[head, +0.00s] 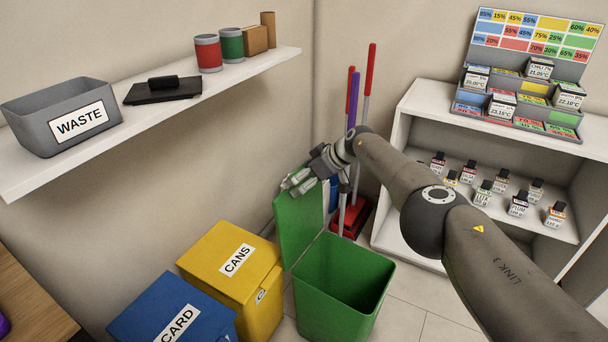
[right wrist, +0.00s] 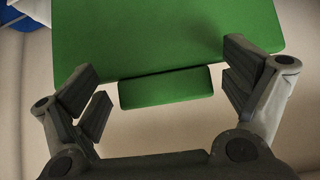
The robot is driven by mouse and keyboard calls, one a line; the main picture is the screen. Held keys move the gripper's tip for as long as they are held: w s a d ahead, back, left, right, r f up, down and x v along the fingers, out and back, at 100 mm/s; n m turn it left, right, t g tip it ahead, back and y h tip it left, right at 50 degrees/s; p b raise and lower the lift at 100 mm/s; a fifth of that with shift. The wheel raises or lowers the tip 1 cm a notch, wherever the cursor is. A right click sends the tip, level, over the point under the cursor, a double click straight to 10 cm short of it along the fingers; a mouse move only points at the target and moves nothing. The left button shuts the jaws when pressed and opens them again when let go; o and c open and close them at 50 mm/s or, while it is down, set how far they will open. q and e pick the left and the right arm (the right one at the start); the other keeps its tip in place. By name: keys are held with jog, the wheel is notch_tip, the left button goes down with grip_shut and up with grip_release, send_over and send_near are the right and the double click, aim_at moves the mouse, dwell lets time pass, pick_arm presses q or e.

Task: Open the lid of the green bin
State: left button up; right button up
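The green bin (head: 342,285) stands on the floor with its top open and its inside showing. Its green lid (head: 298,228) is tilted up, nearly upright, on the bin's left side. My right gripper (head: 298,180) is at the lid's upper edge. In the right wrist view the lid (right wrist: 165,30) fills the top, and its small green lip (right wrist: 165,88) lies between the spread fingers of my right gripper (right wrist: 165,95). The fingers are apart, with gaps on both sides of the lip. My left gripper is not in view.
A yellow CANS bin (head: 225,265) and a blue CARD bin (head: 165,305) stand left of the green bin. A shelf (head: 150,130) with a grey WASTE tub (head: 60,110) is above them. Brooms (head: 352,150) stand behind the lid. A white shelf unit (head: 420,125) stands at right.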

jog(key=shift+r, duration=0.35)
jog(key=v, duration=1.2)
dwell(0.5)
jog(key=shift+s+f, duration=0.1)
jog(key=shift+f, duration=0.05)
